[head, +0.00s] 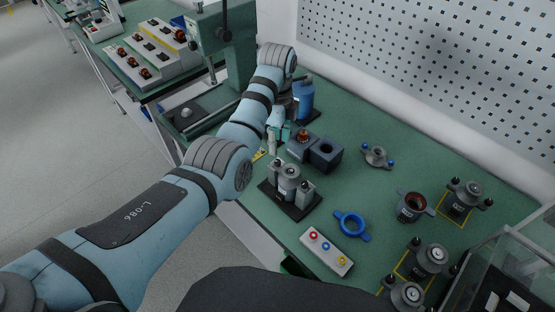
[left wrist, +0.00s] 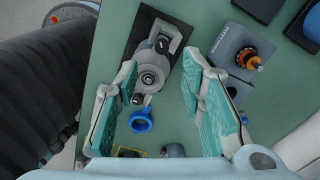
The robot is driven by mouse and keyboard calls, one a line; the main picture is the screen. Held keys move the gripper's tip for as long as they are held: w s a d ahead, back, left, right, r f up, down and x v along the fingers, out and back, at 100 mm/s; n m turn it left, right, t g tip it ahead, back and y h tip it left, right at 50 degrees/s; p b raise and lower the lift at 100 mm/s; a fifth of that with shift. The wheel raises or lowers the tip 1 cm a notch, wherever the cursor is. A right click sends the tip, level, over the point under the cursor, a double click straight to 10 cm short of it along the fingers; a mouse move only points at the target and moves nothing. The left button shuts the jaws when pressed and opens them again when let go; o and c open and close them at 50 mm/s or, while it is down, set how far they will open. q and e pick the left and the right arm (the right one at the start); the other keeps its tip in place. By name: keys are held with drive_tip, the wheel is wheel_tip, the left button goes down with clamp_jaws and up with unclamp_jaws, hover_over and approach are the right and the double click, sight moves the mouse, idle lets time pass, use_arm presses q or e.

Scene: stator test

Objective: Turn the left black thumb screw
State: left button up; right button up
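A grey stator test fixture (head: 289,178) stands on a black base plate (head: 285,206) near the table's front edge. Its left black thumb screw (head: 277,162) and right black thumb screw (head: 304,187) stick up on either side of a round grey centre. My left gripper (head: 272,146) hangs just behind and above the left side of the fixture. In the left wrist view, my left gripper (left wrist: 160,78) is open, its teal fingers apart and empty. The left thumb screw (left wrist: 162,45) and right thumb screw (left wrist: 137,99) show between or just beyond the fingers. My right gripper is not in view.
Two dark blocks stand close behind the fixture, one with an orange-topped part (head: 303,137). A blue ring (head: 350,224) and a button box (head: 327,251) lie to the right and front. Several grey motor parts stand farther right. Green table is bare between them.

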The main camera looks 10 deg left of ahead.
sight(278, 162)
use_arm(q)
wheel_tip(278, 162, down, 8)
drive_tip(key=shift+w+d+f+b, duration=0.1)
drive_tip(key=shift+b, duration=0.65)
clamp_jaws()
